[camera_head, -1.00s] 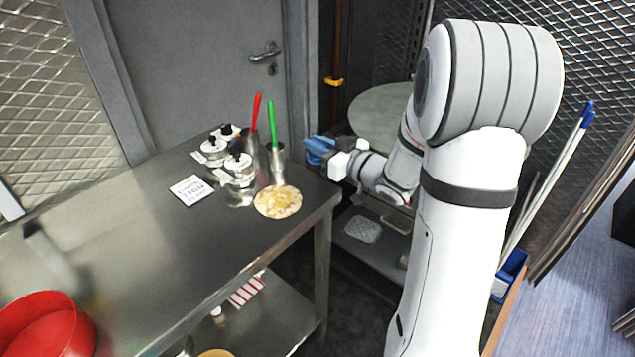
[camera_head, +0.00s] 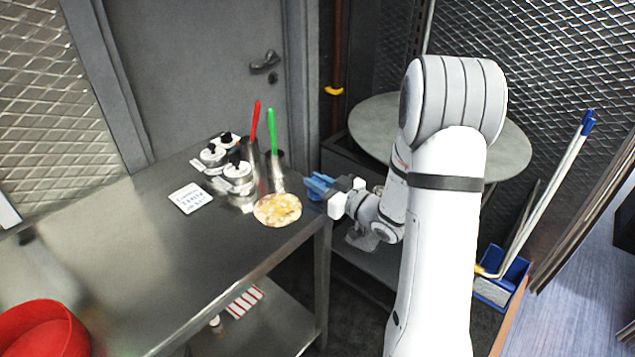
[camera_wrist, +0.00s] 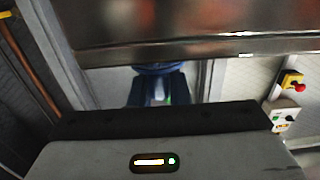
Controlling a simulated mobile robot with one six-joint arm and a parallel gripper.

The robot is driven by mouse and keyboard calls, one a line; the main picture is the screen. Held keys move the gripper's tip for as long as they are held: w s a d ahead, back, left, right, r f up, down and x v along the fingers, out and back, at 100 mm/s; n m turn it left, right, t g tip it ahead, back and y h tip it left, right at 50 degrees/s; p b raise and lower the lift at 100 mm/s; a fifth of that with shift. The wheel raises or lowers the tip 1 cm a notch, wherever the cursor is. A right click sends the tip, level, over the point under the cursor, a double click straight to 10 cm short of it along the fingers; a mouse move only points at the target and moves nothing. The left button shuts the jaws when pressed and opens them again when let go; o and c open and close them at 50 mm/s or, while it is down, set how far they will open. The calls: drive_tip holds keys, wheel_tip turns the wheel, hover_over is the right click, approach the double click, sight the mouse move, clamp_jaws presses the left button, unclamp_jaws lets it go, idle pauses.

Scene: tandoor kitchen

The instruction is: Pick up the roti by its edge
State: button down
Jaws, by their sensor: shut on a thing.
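The roti (camera_head: 277,210) is a round, pale yellow flatbread with browned spots. In the head view it lies flat on the steel table (camera_head: 225,255), near the right corner. My gripper (camera_head: 313,186), with blue fingers, is at the table's right edge, just right of and behind the roti. A small gap shows between the fingers and the roti. In the wrist view the blue fingers (camera_wrist: 155,82) reach the table's edge (camera_wrist: 230,58), where their tips are hard to see. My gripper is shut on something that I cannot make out. The roti cannot be made out in the wrist view.
Steel canisters (camera_head: 236,178) and holders with a red-handled tool (camera_head: 255,120) and a green-handled tool (camera_head: 271,130) stand close behind the roti. A small sign (camera_head: 190,198) lies left. A red bowl (camera_head: 42,330) is at the front left. A round table (camera_head: 375,120) stands behind my arm.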

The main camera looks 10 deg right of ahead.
drive_tip(key=c, duration=1.4)
unclamp_jaws()
drive_tip(key=shift+f, duration=0.1)
drive_tip(key=shift+o, duration=0.2)
drive_tip(key=shift+p, duration=0.3)
